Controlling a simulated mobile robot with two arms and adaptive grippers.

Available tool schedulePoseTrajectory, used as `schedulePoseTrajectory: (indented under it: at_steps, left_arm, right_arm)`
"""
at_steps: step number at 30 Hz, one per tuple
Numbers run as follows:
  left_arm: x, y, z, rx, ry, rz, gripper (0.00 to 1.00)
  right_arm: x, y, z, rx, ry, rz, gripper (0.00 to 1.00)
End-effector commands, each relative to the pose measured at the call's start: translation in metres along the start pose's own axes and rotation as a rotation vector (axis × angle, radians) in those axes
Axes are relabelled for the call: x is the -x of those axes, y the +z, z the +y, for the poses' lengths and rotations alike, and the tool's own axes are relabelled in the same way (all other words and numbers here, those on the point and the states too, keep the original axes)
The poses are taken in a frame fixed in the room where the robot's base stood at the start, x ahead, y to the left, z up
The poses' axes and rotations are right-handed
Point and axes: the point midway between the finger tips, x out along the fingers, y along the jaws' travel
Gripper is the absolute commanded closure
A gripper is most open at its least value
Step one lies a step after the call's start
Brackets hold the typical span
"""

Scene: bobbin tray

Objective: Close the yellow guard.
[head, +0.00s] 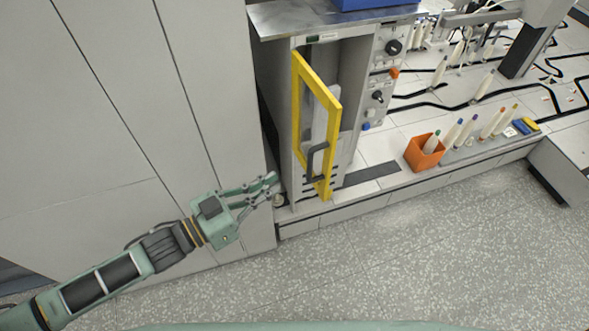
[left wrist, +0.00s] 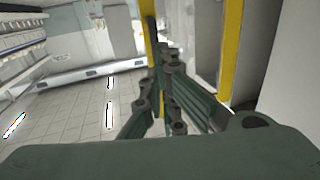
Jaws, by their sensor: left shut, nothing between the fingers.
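The yellow guard (head: 301,119) is a framed door on the front of a grey cabinet (head: 285,100) in the head view. It stands swung out from the cabinet, with the opening showing beside it. A dark handle (head: 316,160) is on its lower part. My left gripper (head: 274,187) is to the left of the guard's lower end, its fingers shut and empty, pointing right. The left wrist view shows the yellow guard (left wrist: 231,50) beyond the shut fingers (left wrist: 163,95). I cannot tell whether the fingers touch it. My right gripper is not in view.
A control panel with knobs (head: 393,47) is right of the opening. An orange box (head: 424,153) and several bobbins (head: 484,127) stand on the ledge to the right. A blue tray (head: 370,4) is on top of the cabinet. The floor in front is clear.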

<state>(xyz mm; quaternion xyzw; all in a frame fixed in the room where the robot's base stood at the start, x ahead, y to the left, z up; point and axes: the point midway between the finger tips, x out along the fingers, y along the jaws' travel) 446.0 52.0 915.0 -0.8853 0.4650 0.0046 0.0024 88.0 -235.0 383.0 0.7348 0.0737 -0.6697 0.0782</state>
Motion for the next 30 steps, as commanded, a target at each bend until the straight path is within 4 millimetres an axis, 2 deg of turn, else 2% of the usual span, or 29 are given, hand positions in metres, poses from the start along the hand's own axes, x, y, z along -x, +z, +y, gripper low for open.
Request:
schedulePoseTrajectory:
  at_steps: [1,6,12,30]
  left_arm:
    - [-0.013,-0.004,0.0,0.0,0.001,0.005,1.0]
    - [-0.044,-0.004,0.0,0.001,0.001,0.003,1.0]
    - [-0.065,-0.001,0.0,0.0,0.0,0.0,1.0]
    - [-0.07,0.0,0.001,0.002,-0.011,0.0,1.0]
  right_arm:
    - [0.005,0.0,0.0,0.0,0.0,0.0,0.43]
    - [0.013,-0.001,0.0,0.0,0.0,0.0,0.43]
    - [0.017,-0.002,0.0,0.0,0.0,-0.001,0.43]
    - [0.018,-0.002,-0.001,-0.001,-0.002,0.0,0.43]
